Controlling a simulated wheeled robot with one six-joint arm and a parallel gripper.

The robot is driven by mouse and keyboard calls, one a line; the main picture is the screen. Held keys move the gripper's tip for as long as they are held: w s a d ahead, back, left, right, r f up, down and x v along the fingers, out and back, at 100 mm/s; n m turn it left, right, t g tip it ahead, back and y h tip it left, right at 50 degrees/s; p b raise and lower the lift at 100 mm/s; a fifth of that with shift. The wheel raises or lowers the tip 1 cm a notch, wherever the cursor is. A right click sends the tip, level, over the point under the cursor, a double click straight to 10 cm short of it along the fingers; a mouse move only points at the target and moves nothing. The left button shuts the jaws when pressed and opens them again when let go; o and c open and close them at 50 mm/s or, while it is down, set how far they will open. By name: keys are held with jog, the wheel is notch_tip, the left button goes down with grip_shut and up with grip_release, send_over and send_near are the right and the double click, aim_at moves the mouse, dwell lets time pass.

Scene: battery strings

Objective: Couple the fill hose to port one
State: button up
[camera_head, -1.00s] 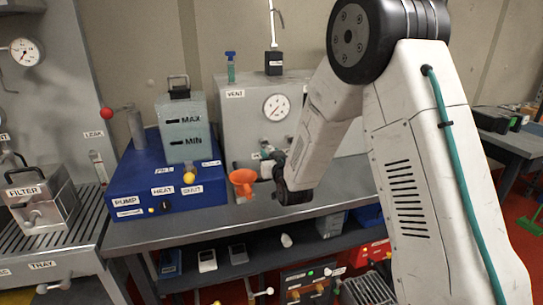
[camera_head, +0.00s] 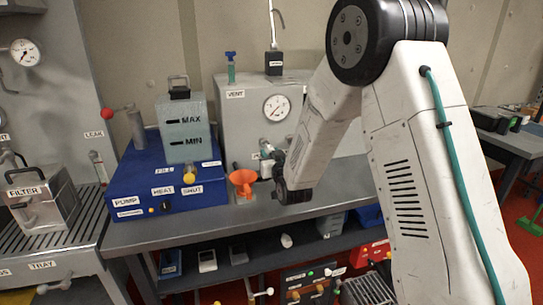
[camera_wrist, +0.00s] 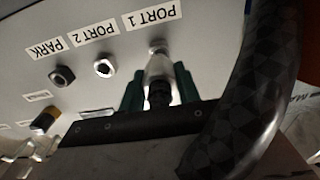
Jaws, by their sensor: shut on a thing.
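In the wrist view my gripper (camera_wrist: 160,82) has green fingers shut on the metal coupling (camera_wrist: 159,66) of the fill hose. A thick black hose (camera_wrist: 255,85) curves along the right side of that view. The coupling's far end is at port one (camera_wrist: 157,46), under the PORT 1 label (camera_wrist: 151,20), roughly in line with it. I cannot tell whether it is fully seated. Port two (camera_wrist: 104,66) is empty to the left, with the park fitting (camera_wrist: 62,76) beyond. In the head view my gripper (camera_head: 276,154) is at the grey VENT box (camera_head: 240,115), partly hidden by my arm.
An orange funnel (camera_head: 243,181) stands close to the left of my gripper. The blue pump unit (camera_head: 130,185) with its translucent tank (camera_head: 186,130) is further left. A pressure gauge (camera_head: 276,107) is above the ports. The bench front (camera_head: 225,217) has some bare room.

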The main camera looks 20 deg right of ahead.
jog(key=shift+w, duration=1.45)
jog(key=o, duration=1.2)
jog(key=shift+c, duration=0.2)
jog(key=s, duration=0.7)
jog(key=shift+s, duration=0.35)
